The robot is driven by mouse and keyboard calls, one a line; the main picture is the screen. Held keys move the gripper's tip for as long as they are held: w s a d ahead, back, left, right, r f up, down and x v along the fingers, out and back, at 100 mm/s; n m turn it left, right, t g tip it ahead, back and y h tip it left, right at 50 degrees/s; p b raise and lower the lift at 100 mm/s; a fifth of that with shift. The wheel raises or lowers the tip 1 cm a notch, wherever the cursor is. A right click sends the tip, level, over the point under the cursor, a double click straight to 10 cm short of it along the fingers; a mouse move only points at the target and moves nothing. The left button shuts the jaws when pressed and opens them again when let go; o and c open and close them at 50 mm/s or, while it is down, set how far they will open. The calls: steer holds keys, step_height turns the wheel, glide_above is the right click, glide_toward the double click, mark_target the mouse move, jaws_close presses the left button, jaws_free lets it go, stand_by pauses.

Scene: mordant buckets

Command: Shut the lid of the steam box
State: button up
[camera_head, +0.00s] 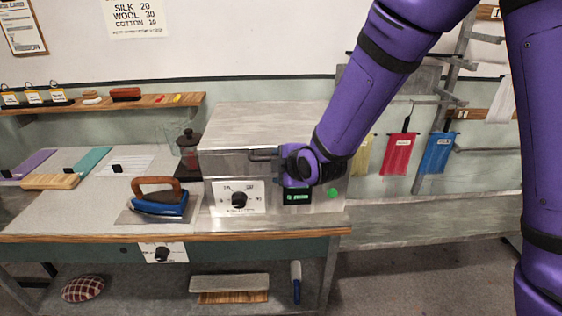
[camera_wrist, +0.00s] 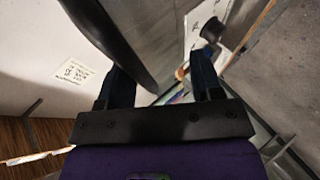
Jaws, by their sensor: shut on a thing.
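The steam box (camera_head: 222,190) is a brushed metal box on the work table, with a dial and a green button on its front. Its lid (camera_head: 265,118) lies level across the top and looks down on the box; a small gap cannot be ruled out. The lid handle (camera_head: 262,155) is a bar along the lid's front, its right part hidden by my gripper (camera_head: 287,157). My gripper is shut on the handle. In the wrist view my gripper (camera_wrist: 160,82) shows with a dark bar (camera_wrist: 112,40) reaching between its fingers.
A blue iron (camera_head: 160,203) on its plate stands left of the box, near a dark-lidded jar (camera_head: 189,150). A shelf (camera_head: 150,102) runs along the wall. Coloured cloths (camera_head: 399,155) hang at the right. Floor right of the table is clear.

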steer(key=shift+s+d+f, duration=0.1)
steer(key=shift+f, duration=0.15)
steer(key=v, duration=1)
steer(key=shift+s+r, duration=0.15)
steer(key=shift+r, duration=0.3)
steer(key=shift+d, duration=0.1)
steer(key=s+d+r+m+g+h, duration=0.2)
steer(key=s+d+r+m, duration=0.45)
steer(key=d, duration=0.25)
steer(key=s+d+r+m+g+h, duration=0.1)
steer(key=s+d+r+m+h, duration=0.1)
steer(key=s+d+r+m, duration=0.55)
steer(key=s+d+m+g+h, duration=0.1)
steer(key=s+d+m+g, duration=0.1)
steer(key=s+d+m, duration=0.4)
steer(key=shift+s+r, duration=0.15)
steer(key=shift+s, duration=0.25)
